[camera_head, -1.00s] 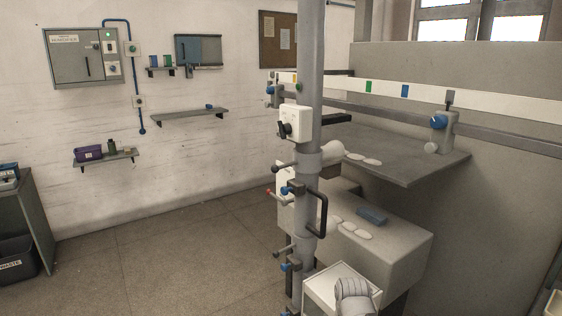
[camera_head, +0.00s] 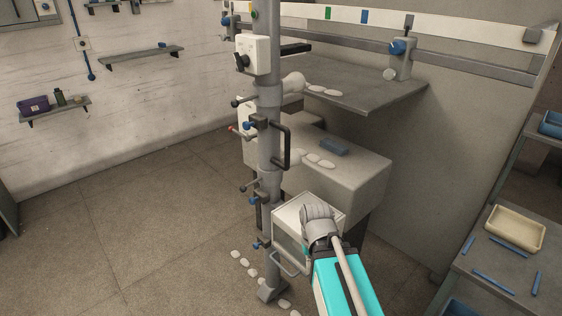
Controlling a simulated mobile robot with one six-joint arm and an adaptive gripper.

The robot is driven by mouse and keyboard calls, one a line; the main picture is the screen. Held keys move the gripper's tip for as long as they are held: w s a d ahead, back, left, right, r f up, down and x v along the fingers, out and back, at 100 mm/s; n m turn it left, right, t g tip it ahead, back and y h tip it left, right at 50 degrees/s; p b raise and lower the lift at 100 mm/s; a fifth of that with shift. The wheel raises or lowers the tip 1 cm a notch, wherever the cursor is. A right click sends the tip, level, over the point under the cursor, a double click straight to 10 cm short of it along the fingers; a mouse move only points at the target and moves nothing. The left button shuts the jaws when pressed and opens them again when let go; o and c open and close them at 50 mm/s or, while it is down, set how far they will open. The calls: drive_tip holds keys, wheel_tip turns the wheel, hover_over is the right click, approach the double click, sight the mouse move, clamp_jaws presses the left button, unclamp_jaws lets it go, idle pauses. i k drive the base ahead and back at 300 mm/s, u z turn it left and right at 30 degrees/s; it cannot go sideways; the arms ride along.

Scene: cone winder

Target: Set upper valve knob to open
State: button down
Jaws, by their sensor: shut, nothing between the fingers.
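A grey column (camera_head: 269,150) stands in the middle and carries several small valve-like fittings. Higher up is a white box with a black knob (camera_head: 241,62). Another blue knob (camera_head: 397,47) is on a grey fitting on the rail at right.
A turquoise part (camera_head: 335,290) with a pale rod is in front. A bench with a cream tray (camera_head: 515,231) is at right. The floor at left is clear.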

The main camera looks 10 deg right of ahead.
sight(247, 125)
drive_tip(key=k, duration=1.35)
drive_tip(key=u, duration=0.4)
drive_tip(key=i, duration=0.9)
drive_tip(key=u, duration=0.45)
drive_tip(key=i, duration=0.8)
drive_tip(key=z, duration=0.45)
